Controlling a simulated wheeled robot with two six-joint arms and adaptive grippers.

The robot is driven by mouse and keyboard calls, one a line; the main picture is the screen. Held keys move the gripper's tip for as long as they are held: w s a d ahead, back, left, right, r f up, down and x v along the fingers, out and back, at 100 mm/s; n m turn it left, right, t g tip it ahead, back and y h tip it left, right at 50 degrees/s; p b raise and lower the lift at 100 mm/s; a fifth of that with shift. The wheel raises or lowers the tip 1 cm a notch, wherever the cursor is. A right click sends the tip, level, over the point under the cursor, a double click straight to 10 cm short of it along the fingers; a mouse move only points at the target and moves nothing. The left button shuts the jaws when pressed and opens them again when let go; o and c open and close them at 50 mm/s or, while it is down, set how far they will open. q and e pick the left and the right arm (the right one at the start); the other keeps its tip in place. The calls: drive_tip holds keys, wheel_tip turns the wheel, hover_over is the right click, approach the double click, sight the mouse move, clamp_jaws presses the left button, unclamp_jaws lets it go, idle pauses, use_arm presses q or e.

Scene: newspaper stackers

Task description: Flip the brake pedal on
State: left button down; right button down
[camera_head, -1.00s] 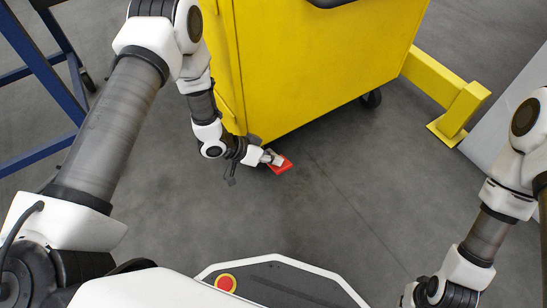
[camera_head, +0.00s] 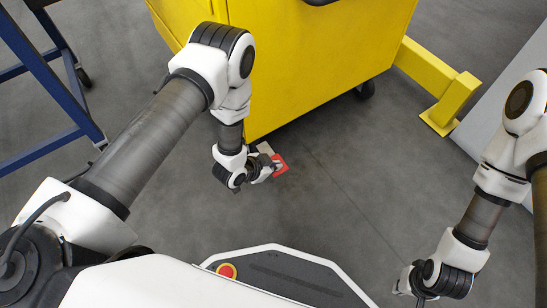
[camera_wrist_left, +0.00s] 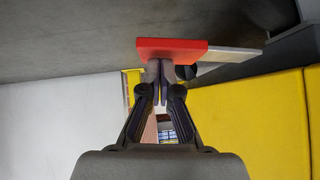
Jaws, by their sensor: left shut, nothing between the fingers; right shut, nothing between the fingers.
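The brake pedal is a flat red plate (camera_head: 281,165) on a pale grey lever (camera_head: 265,148), low at the near bottom corner of the yellow cart (camera_head: 310,75). My left gripper (camera_head: 274,168) is at the pedal, coming from the left. In the left wrist view, the red plate (camera_wrist_left: 165,48) spans just past the fingertips of my left gripper (camera_wrist_left: 160,68), which are together with nothing between them. The fingertips meet the plate's edge in the picture; I cannot tell if they press on it.
A black caster (camera_head: 365,89) is under the cart's right side. A yellow floor barrier (camera_head: 445,95) stands to the right, beside a grey panel (camera_head: 500,135). A blue frame (camera_head: 45,75) stands at the left. The floor (camera_head: 345,180) in front of the cart is clear.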

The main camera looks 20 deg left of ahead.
use_arm(q)
drive_tip(key=shift+f, duration=0.7)
drive_tip(key=shift+s+f, duration=0.1)
use_arm(e)
drive_tip(key=shift+r, duration=0.25)
use_arm(q)
drive_tip(key=shift+f, duration=0.1)
